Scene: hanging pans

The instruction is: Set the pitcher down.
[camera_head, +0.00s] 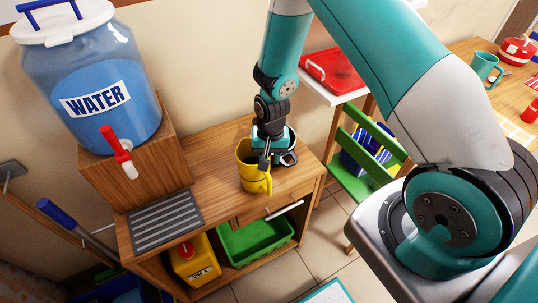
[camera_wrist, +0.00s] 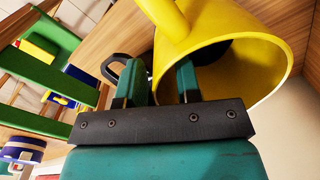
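The yellow pitcher (camera_head: 251,174) is upright at the front of the wooden cabinet top, and no gap shows beneath it. Its handle faces the front right in the head view. My gripper (camera_head: 268,158) is low at the pitcher's right rear side. In the wrist view the pitcher (camera_wrist: 245,60) fills the upper right, its open mouth toward the camera. One finger of my gripper (camera_wrist: 160,80) is outside its wall and the other inside the mouth, with the wall between them. Whether the fingers press on the wall cannot be told.
A blue water dispenser (camera_head: 95,85) with a red tap stands on a wooden block at the left. A grey ribbed mat (camera_head: 165,222) lies below the tap. A green bin (camera_head: 255,240) and yellow container (camera_head: 195,262) sit on the lower shelf. Bare wood separates mat and pitcher.

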